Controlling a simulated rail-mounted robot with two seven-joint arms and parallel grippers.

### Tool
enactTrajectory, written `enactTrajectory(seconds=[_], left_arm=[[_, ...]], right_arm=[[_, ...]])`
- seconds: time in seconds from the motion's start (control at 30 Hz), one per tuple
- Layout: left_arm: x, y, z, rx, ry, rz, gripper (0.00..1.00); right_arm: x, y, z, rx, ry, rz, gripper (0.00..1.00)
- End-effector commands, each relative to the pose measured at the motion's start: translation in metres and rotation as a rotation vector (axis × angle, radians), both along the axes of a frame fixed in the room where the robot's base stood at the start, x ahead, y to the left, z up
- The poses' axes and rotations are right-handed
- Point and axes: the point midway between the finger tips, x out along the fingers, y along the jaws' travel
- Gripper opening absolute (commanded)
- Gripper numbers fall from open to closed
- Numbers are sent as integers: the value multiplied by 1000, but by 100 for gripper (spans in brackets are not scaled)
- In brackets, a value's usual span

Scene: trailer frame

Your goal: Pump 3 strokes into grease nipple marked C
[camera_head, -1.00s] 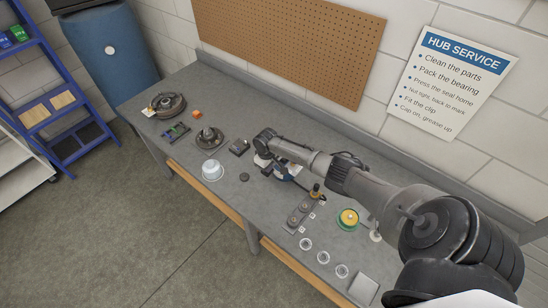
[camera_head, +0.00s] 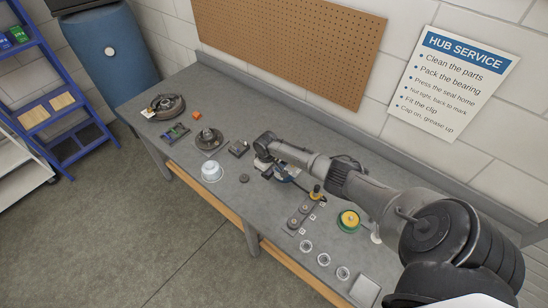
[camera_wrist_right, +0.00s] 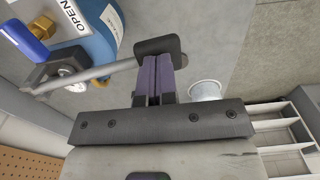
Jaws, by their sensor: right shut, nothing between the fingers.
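The blue grease pump (camera_head: 284,174) stands on the bench, partly hidden under my right arm. In the wrist view its blue body (camera_wrist_right: 96,32) has an "OPEN" label, and a grey lever (camera_wrist_right: 95,75) runs to a black end piece (camera_wrist_right: 160,46). My right gripper (camera_head: 263,166) is beside the pump. Its shut, empty fingers (camera_wrist_right: 158,75) are at the black end piece; I cannot tell whether they touch it. My left gripper is not in view.
A white cup (camera_head: 211,171) and a dark hub (camera_head: 208,139) stand left of my gripper. A green-and-yellow tin (camera_head: 348,219), several clear small dishes (camera_head: 323,259) and a grey tray (camera_head: 364,291) are at the right. The bench's front edge is close below the cup.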

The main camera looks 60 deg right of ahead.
Motion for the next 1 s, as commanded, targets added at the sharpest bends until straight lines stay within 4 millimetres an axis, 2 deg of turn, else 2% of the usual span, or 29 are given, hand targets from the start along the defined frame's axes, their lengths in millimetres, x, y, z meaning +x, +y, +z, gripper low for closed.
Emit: enactTrajectory(seconds=[0.9,1.0], left_arm=[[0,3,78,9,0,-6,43],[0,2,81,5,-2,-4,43]], right_arm=[[-1,-7,80,0,1,-1,0],[-2,-8,86,0,0,0,0]])
